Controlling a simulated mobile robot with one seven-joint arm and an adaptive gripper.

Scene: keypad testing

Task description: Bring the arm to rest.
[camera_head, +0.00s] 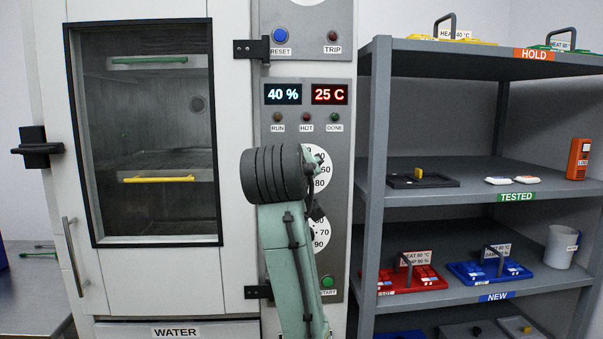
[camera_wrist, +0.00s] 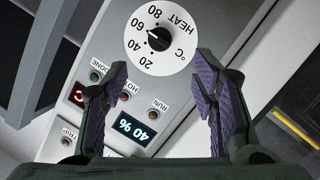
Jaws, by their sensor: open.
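My arm (camera_head: 288,262) rises in front of the climate chamber's control panel (camera_head: 262,70) in the head view. Its dark wrist end covers part of the two white dials. My gripper (camera_wrist: 157,72) is open and empty in the wrist view, with purple-padded fingers well apart. The heat dial (camera_wrist: 172,62) with its black knob lies beyond and between the fingertips. No contact with it shows. In the head view the fingers are mostly hidden behind the wrist.
The chamber door (camera_head: 236,180) is shut, with a yellow-edged tray and a green-edged tray inside. The displays read 40 % (camera_head: 283,94) and 25 C (camera_head: 330,94). Right of the panel stands a grey shelf unit (camera_head: 376,150) holding keypads, an orange device (camera_head: 578,158) and a white mug (camera_head: 560,248).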

